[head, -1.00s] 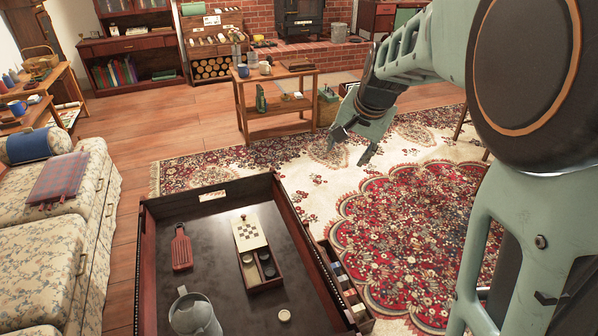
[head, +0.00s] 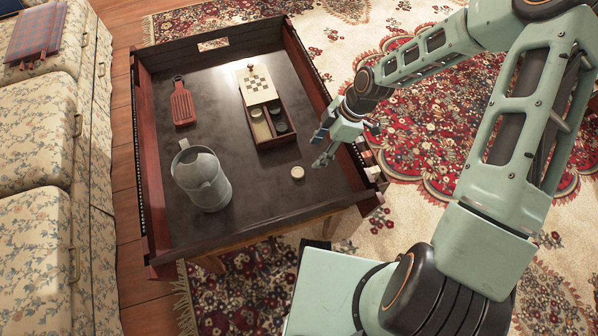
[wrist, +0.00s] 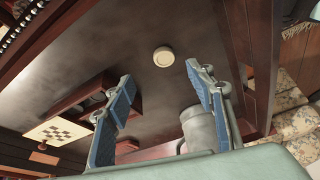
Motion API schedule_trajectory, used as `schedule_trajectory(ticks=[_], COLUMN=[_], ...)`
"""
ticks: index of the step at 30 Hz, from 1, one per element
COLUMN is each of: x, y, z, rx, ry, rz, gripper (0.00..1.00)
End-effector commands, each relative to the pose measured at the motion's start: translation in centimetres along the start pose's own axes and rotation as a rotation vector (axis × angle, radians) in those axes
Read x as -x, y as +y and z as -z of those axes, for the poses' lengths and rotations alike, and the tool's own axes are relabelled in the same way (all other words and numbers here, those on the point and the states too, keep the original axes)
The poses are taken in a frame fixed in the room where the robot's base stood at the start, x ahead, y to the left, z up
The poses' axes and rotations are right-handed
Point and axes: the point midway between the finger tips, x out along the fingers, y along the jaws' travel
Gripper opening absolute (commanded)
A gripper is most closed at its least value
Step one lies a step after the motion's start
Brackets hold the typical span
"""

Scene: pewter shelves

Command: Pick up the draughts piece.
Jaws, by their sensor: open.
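The draughts piece (head: 297,172) is a small cream disc lying alone on the dark bottom of the tray table (head: 250,212), near its right side. It also shows in the wrist view (wrist: 163,57), beyond and roughly between my fingertips. My gripper (head: 322,148) is open and empty, just up and right of the piece in the head view, above the tray's right edge. In the wrist view its two blue-padded fingers (wrist: 160,80) stand wide apart, not touching the piece.
A draughts box (head: 262,92) with a chequered lid and pieces in its compartments lies behind the piece. Raised walls surround the tray. The floor around the piece is clear.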

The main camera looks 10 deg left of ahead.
Motion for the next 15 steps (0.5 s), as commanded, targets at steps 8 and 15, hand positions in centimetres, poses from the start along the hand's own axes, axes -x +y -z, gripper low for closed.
schedule_trajectory(ticks=[8,15], x=[-3.1,-6.2], y=[-0.2,-0.2], z=[0.2,0.3], rx=[0.024,0.022], ry=[0.009,0.008], rz=[0.004,0.003], gripper=[0.5,0.5])
